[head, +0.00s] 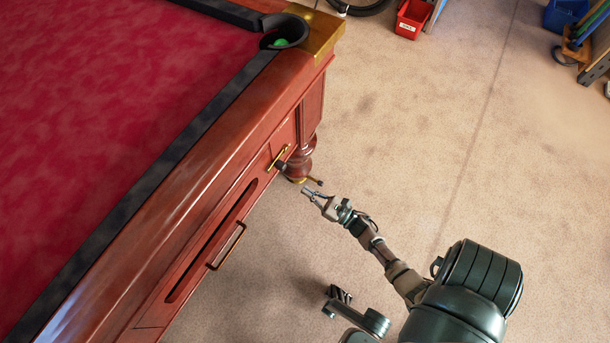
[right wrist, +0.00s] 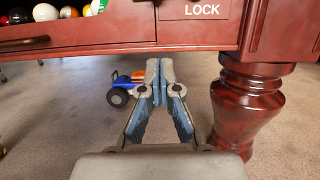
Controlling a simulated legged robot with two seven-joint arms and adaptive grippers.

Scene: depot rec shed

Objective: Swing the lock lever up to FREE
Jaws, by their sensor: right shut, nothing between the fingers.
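The lock lever appears to be the brass piece with a dark knob (head: 281,166) on the table's side, near the corner leg. In the right wrist view a white LOCK label (right wrist: 201,11) shows on the red wooden side. My right gripper (head: 306,191) is shut and empty, out from the table's side and apart from the knob. Its closed fingertips (right wrist: 160,62) show below the label. My left gripper is not in view.
The table leg (right wrist: 245,105) stands close to the right of my fingers. A tray handle (head: 226,246) juts from the side, and balls (right wrist: 45,12) lie in the slot. A blue toy truck (right wrist: 122,88) is on the floor beyond. The carpet at right is mostly clear.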

